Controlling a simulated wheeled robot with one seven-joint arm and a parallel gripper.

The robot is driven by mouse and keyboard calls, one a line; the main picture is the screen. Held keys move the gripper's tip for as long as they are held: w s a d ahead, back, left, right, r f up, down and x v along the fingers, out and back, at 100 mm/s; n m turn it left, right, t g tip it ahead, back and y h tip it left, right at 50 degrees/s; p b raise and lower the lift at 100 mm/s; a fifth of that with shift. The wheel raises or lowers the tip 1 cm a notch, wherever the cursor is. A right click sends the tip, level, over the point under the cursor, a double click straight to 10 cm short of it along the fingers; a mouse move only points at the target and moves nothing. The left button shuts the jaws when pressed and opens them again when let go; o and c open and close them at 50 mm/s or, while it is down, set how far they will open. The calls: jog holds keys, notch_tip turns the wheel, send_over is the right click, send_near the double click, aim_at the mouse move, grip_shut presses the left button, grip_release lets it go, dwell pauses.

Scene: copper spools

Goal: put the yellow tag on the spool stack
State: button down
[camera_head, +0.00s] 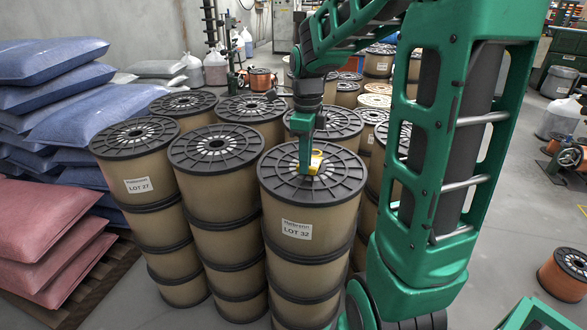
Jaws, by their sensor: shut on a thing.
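The yellow tag (316,160) is at the top of the front spool stack (297,230), which bears a white "LOT 32" label. My gripper (309,167) points down over the middle of that stack's black top flange and is shut on the tag. The tag appears at or just above the flange, close to the hub. I cannot tell whether it touches the flange. The fingertips partly hide the tag.
Other spool stacks, one labelled "LOT 27" (140,185), stand close on the left and behind. Blue and pink sacks (50,245) are piled at the left. My green arm blocks the right middle.

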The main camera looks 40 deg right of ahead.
jog(key=shift+f, duration=0.65)
jog(key=c, duration=1.8)
grip_release()
jog(key=shift+f, duration=0.1)
